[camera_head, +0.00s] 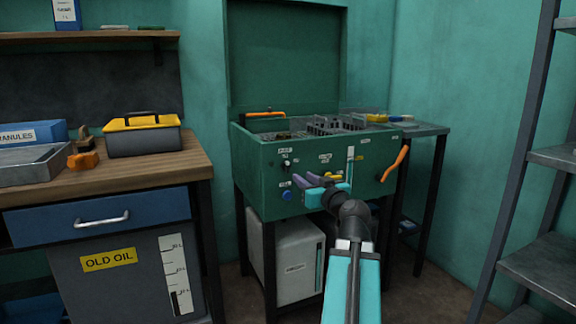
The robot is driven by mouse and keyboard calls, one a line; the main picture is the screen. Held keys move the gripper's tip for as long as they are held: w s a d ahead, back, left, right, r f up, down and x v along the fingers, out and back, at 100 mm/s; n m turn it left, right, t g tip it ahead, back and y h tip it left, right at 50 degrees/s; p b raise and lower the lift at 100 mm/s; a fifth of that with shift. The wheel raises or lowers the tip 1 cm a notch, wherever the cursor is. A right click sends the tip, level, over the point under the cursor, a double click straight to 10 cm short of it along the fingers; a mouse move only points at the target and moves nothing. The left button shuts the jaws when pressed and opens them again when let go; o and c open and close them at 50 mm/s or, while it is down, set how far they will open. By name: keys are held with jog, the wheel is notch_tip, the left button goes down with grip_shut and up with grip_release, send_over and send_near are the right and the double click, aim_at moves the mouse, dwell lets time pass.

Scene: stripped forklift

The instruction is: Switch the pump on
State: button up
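A green machine cabinet (262,170) with its lid raised stands at the centre on dark legs. Its front panel carries a small black knob or switch (286,165) at the upper left and a round blue button (286,194) below it, each near a small white label. The labels are too small to read, so I cannot tell which control is the pump's. My gripper and arm hide part of the panel's lower middle.
An orange lever (395,164) sticks out at the panel's right. A workbench (180,168) with a yellow-topped toolbox (143,135) stands left. A pale container (290,262) sits under the cabinet. Metal shelving (545,262) bounds the right side.

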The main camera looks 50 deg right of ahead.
aim_at(288, 167)
jog(key=shift+b+x, duration=0.45)
jog(key=shift+x, duration=5.25)
